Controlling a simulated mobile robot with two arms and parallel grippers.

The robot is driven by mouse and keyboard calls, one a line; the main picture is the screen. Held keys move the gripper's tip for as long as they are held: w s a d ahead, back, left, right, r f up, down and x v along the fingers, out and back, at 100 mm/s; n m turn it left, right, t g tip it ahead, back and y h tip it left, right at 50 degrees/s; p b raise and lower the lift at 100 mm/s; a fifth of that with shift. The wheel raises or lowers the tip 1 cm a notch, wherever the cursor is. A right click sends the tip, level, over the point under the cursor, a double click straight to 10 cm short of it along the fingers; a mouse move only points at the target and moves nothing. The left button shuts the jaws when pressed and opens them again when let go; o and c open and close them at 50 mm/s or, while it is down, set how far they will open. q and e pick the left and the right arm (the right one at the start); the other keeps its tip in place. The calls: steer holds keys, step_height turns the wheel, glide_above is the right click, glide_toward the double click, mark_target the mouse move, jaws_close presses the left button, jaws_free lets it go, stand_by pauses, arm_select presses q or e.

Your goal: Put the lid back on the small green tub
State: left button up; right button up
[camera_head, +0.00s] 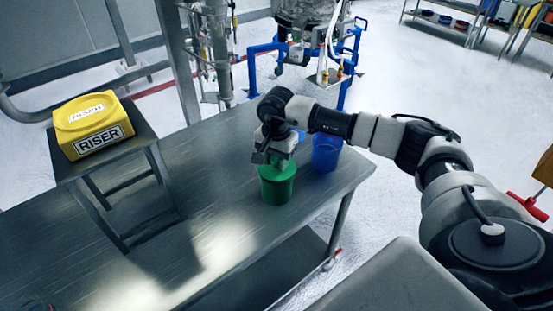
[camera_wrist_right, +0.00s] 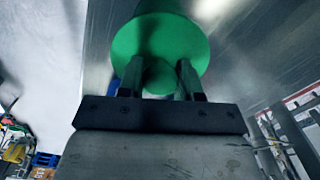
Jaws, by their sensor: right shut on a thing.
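The small green tub (camera_head: 277,188) stands upright on the metal table, near its right end. My right gripper (camera_head: 275,160) is directly above it, pointing down. In the right wrist view my right gripper (camera_wrist_right: 160,80) has its two fingers shut on the knob of the round green lid (camera_wrist_right: 160,40). In the head view the lid (camera_head: 284,169) is at the tub's mouth, partly hidden by the gripper. I cannot tell whether it rests on the rim or hovers just above it. My left gripper is not in view.
A blue tub (camera_head: 326,152) stands just right of the green tub, with another blue item (camera_head: 300,135) partly hidden behind my arm. A yellow box marked RISER (camera_head: 92,122) sits on a metal stand (camera_head: 130,150) at left. The table's front-left surface (camera_head: 120,270) is mostly clear.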

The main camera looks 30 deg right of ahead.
steer(key=shift+f+b, duration=0.15)
steer(key=shift+b, duration=0.45)
stand_by(0.9)
stand_by(0.3)
steer(key=o, duration=1.5)
steer(key=shift+r+p, duration=1.85)
steer(key=shift+r, duration=1.7)
jaws_close()
